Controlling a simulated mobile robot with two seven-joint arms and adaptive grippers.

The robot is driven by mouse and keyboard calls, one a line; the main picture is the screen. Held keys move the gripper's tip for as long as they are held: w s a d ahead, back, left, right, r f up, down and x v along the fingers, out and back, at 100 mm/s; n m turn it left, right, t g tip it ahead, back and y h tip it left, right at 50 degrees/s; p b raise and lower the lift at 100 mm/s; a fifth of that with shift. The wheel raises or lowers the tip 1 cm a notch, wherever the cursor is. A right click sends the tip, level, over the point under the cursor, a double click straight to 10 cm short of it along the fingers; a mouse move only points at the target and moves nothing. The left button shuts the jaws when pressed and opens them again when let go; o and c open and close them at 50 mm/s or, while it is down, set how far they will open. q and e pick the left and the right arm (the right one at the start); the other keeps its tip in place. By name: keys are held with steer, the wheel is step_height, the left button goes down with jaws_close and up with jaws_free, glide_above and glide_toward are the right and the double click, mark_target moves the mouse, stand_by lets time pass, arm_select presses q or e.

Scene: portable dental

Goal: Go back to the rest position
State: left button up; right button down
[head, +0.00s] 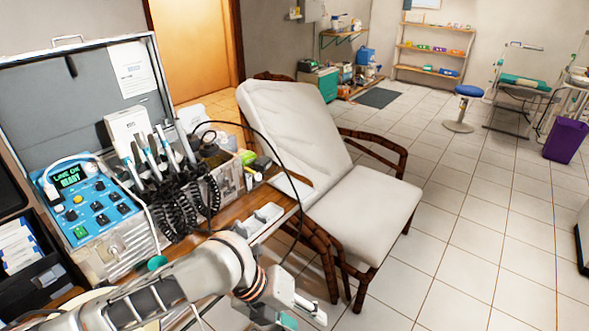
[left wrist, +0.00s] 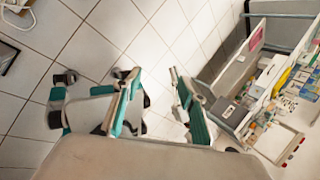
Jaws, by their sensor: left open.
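My left arm comes in from the bottom left of the head view, and my left gripper (head: 298,308) is over the tiled floor just in front of the wooden table edge. In the left wrist view my left gripper (left wrist: 155,74) shows its two green-and-grey fingers spread apart with nothing between them. Floor tiles show past the fingertips. My right gripper does not show in either view.
A wooden table (head: 272,198) bears an open dental unit case (head: 112,255) with a blue control panel and coiled hoses. A cushioned chair (head: 375,205) stands beside it. An open case of supplies (left wrist: 231,112) lies right of the fingers.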

arm_select(q)
steer(key=w+a+f+n+t+h, duration=0.1)
steer(key=w+f+n+t, duration=0.15)
steer(key=n, duration=0.65)
steer(key=w+a+f+n+t+h, duration=0.1)
steer(key=f+n+t, duration=0.3)
steer(key=n, duration=0.5)
steer(key=s+a+f+n+t+y, duration=0.1)
steer(key=s+a+f+n+y, duration=0.1)
steer(key=a, duration=0.4)
steer(key=s+a+f+n+t+y, duration=0.1)
steer(key=s+a+f+n, duration=0.3)
steer(key=a+n, duration=0.3)
steer(key=s+a+f+n+t+y, duration=0.1)
steer(key=s+a+f+n+y, duration=0.1)
steer(key=a+f+n, duration=0.3)
steer(key=shift+s+a+f+y, duration=0.3)
steer(key=shift+s+a, duration=0.4)
steer(key=shift+a, duration=0.3)
steer(key=shift+t, duration=0.25)
